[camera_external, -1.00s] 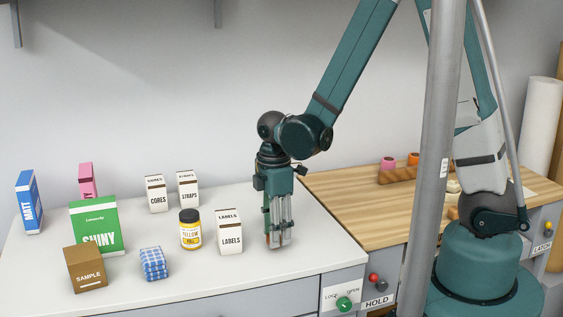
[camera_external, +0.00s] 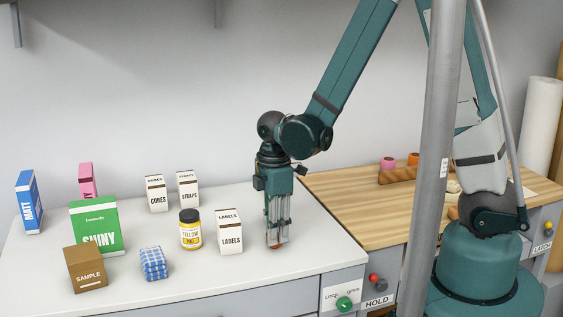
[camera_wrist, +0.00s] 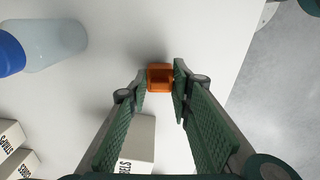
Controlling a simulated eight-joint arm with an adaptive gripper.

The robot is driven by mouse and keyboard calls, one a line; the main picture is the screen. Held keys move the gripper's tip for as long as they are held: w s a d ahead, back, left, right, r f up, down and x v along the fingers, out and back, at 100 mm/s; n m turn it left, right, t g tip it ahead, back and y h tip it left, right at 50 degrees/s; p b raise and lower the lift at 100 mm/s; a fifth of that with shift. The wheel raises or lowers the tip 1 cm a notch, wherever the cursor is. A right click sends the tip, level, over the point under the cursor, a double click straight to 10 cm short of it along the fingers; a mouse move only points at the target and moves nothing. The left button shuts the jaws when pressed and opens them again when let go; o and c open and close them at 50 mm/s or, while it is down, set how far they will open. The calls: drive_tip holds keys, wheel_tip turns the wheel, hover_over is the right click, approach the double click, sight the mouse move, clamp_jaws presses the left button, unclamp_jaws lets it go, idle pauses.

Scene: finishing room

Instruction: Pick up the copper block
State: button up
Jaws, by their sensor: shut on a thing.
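The copper block (camera_wrist: 160,77) is a small orange-brown block, seen in the wrist view between the tips of my two green finger pads. My gripper (camera_wrist: 161,80) is shut on it. In the external view my gripper (camera_external: 277,238) points straight down at the white worktop, right of the LABELS box. A small orange-brown part of the copper block (camera_external: 274,245) shows at the fingertips there, low at the worktop; the fingers hide the rest. I cannot tell whether it touches the surface.
The white LABELS box (camera_external: 229,232) stands close left of my gripper, with the yellow-labelled jar (camera_external: 190,230) beyond it. The wooden top (camera_external: 370,200) is to the right.

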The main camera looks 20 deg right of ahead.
drive_tip(key=shift+r, duration=0.15)
drive_tip(key=shift+r+p, duration=0.85)
drive_tip(key=shift+r, duration=4)
